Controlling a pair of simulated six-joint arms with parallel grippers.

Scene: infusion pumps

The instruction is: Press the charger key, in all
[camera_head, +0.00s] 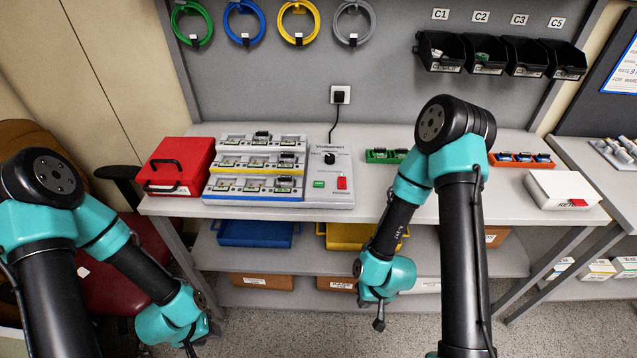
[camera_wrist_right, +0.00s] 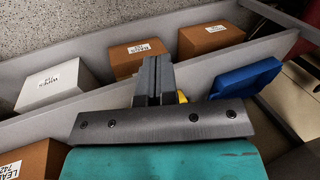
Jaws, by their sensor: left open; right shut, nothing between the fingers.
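The charger (camera_head: 328,165) stands on the bench, a pale unit with a black dial (camera_head: 329,158), a small green key (camera_head: 318,184) and a red key or switch (camera_head: 342,183) on its sloped face. A stepped rack (camera_head: 252,196) of small modules adjoins its left side. My right gripper (camera_head: 380,323) hangs low in front of the bench, below and right of the charger and apart from it. In the right wrist view its fingers (camera_wrist_right: 153,80) are shut and empty. My left gripper (camera_head: 190,349) is open at the bottom left, partly cut off, far from the charger.
A red case (camera_head: 178,165) stands left of the rack. Green (camera_head: 385,156) and orange (camera_head: 521,160) module trays and a white box (camera_head: 562,189) are further right. Lower shelves hold brown cartons (camera_wrist_right: 212,38) and a blue bin (camera_head: 255,233). The bench's front edge lies between my right gripper and the charger.

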